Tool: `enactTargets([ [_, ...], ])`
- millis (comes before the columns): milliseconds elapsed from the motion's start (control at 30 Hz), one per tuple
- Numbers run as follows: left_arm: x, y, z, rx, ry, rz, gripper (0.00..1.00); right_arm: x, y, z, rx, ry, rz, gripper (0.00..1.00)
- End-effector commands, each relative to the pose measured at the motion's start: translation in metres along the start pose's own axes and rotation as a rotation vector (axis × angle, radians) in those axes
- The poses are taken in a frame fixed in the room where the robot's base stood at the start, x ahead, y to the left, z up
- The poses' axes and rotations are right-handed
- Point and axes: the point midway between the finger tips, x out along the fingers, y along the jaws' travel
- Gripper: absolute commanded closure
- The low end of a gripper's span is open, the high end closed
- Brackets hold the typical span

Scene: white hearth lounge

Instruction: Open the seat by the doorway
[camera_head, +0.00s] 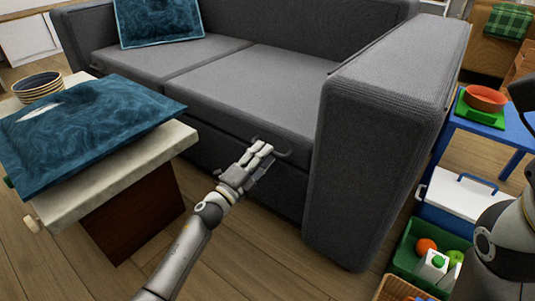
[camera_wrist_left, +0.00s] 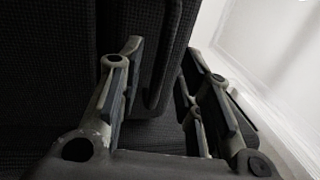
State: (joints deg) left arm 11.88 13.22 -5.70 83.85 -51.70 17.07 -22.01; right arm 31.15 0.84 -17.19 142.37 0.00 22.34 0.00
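The grey sofa (camera_head: 240,85) has its seat cushions down, with the right seat (camera_head: 255,88) in front of my left arm. My left gripper (camera_head: 264,147) is at the front edge of this seat, by a dark pull loop (camera_head: 284,154). In the left wrist view, the fingers of my left gripper (camera_wrist_left: 163,50) stand apart, with a dark strap-like edge (camera_wrist_left: 166,75) between them. I cannot tell whether they touch it. My right arm shows at the right edge of the head view; its gripper is out of view.
A pale-topped low table (camera_head: 150,152) with a blue cushion (camera_head: 85,128) and stacked bowls (camera_head: 38,87) stands left of my left arm. The sofa armrest (camera_head: 375,130) is close on the right. Beyond it are a blue table (camera_head: 465,127), a white cooler (camera_head: 460,197) and a green crate (camera_head: 407,250).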

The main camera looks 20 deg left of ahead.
Motion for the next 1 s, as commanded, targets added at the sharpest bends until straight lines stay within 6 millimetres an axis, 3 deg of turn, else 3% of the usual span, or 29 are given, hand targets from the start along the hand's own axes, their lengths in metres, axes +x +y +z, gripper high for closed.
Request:
enactTargets([
  [233, 0.024, 0.001, 0.0, 0.0, 0.0, 0.001, 0.67, 0.004, -0.003, -0.008, -0.004, 0.027, -0.01, 0.6],
  [600, 0.028, 0.0, 0.0, -0.001, 0.0, 0.001, 0.67, 0.006, -0.003, -0.009, -0.004, 0.031, -0.012, 0.6],
  [867, 0.028, 0.0, 0.0, -0.001, 0.0, 0.001, 0.99, 0.006, -0.003, -0.009, -0.004, 0.031, -0.012, 0.6],
  [1000, 0.027, 0.0, 0.0, -0.001, 0.0, 0.001, 1.0, 0.005, -0.003, -0.009, -0.004, 0.031, -0.012, 0.6],
])
